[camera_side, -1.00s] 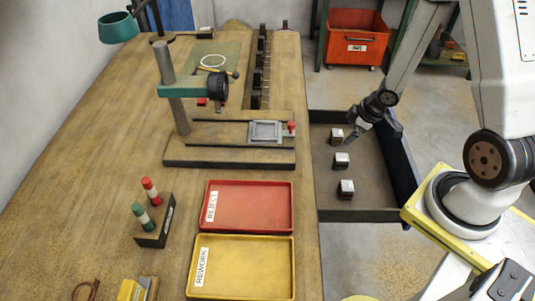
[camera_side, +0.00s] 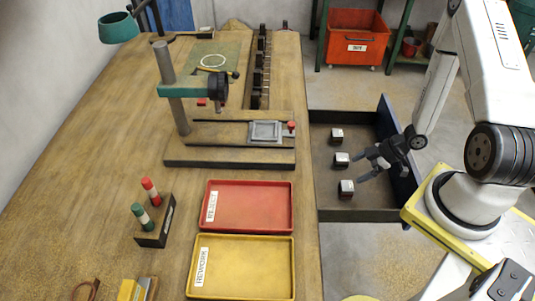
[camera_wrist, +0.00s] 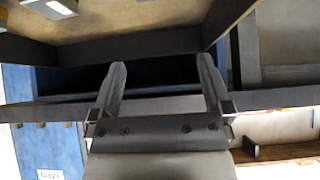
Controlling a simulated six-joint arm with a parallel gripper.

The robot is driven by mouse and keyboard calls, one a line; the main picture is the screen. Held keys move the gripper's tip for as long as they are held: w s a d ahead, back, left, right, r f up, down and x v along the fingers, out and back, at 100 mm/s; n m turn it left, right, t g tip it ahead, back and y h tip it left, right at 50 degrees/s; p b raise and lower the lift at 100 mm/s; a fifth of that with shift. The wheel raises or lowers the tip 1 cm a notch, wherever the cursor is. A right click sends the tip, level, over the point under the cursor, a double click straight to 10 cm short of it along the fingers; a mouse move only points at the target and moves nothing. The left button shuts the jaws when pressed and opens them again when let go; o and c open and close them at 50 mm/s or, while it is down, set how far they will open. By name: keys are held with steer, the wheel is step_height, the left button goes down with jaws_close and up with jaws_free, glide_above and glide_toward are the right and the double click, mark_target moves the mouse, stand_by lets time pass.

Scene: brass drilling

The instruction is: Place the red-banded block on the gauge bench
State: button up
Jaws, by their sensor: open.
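Three small dark blocks with pale tops lie in a row in the open drawer: a far one (camera_side: 337,135), a middle one (camera_side: 342,160) and a near one (camera_side: 347,187). No red band can be made out on any of them. My gripper (camera_side: 366,167) is open and empty, right of the middle and near blocks, its fingers pointing left. In the wrist view its two fingers (camera_wrist: 162,82) are spread with nothing between them. Part of one block (camera_wrist: 52,8) shows there at the top left. A stand with a base (camera_side: 230,157) and a dark round head is on the workbench; whether it is the gauge bench is unclear.
The drawer (camera_side: 330,213) has raised walls; a blue panel (camera_side: 397,150) stands at its right. On the workbench are a red REJECT tray (camera_side: 250,207), a yellow REWORK tray (camera_side: 245,267) and a holder with red and green markers (camera_side: 156,225). A red bin (camera_side: 355,42) stands behind.

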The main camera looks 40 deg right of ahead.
mark_target(348, 185)
steer(key=shift+f, duration=0.1)
steer(key=shift+f, duration=3.4)
steer(key=shift+w+f, duration=0.1)
steer(key=shift+x, duration=2.45)
jaws_close()
